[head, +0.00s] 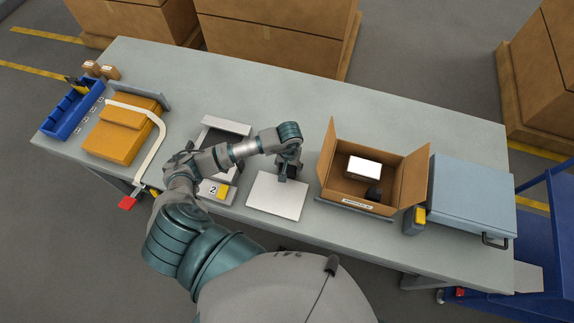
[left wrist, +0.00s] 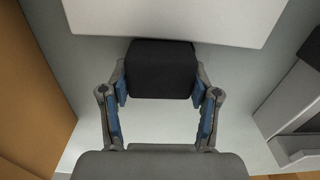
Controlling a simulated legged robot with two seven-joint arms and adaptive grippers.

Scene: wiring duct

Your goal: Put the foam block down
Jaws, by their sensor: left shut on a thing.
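My left gripper (head: 288,172) points down beside and over the upper right part of a flat white panel (head: 275,197) on the bench. In the left wrist view its two blue-padded fingers are shut on a black foam block (left wrist: 160,68), one finger on each side. The white panel (left wrist: 175,15) lies past the block at the top of that view. I cannot tell whether the block touches the surface below it. In the head view the gripper mostly hides the block. My right gripper is not in view.
Right of the gripper stands an open cardboard box (head: 332,160) with a white carton (head: 364,167) and a dark block (head: 374,193) inside. A grey case (head: 472,193) lies further right. The rear bench is clear.

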